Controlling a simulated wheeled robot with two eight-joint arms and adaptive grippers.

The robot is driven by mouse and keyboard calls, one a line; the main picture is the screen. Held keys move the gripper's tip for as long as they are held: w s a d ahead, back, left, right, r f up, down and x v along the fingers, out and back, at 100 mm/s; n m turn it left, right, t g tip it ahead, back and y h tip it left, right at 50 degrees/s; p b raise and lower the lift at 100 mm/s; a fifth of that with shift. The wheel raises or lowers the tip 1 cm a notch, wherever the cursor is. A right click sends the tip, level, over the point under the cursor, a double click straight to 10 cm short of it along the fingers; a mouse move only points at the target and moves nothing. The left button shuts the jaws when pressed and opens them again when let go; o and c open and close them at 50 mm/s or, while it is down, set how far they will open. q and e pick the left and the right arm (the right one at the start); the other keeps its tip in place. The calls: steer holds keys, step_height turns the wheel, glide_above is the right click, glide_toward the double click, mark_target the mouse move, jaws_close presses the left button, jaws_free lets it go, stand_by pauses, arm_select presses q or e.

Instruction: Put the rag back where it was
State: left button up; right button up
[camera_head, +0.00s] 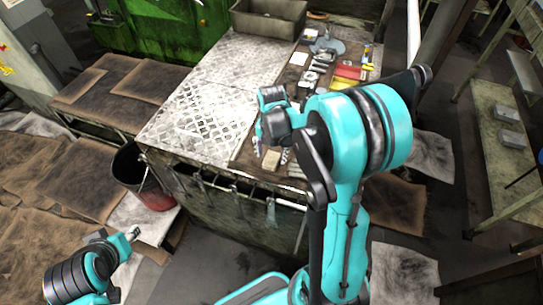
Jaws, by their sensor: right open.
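My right gripper (271,152) points down over the front edge area of the metal workbench (205,118), its two fingers spread. A small tan, folded-looking piece (271,161) lies on the bench between and just below the fingertips; it may be the rag, but it is too small to be sure. I cannot tell whether the fingers touch it. My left gripper (133,234) is low at the left, away from the bench, and too small to read. My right arm hides part of the bench's right side.
A grey bin (270,20) stands at the back. Several items hang along the front rail. A dark bucket (132,165) stands left of the bench. The bench's checkered left part is clear.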

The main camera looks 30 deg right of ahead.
mark_target(272, 159)
step_height(272, 159, up, 10)
steer(key=p, duration=0.2)
steer(key=s+a+r+m+t, duration=0.2)
steer(key=s+a+m, duration=0.3)
steer(key=m, duration=0.8)
steer(key=s+a+r+m+t, duration=0.3)
steer(key=s+a+m+t, duration=0.2)
steer(key=m, duration=0.8)
steer(key=shift+s+a, duration=0.3)
steer(key=shift+s, duration=0.25)
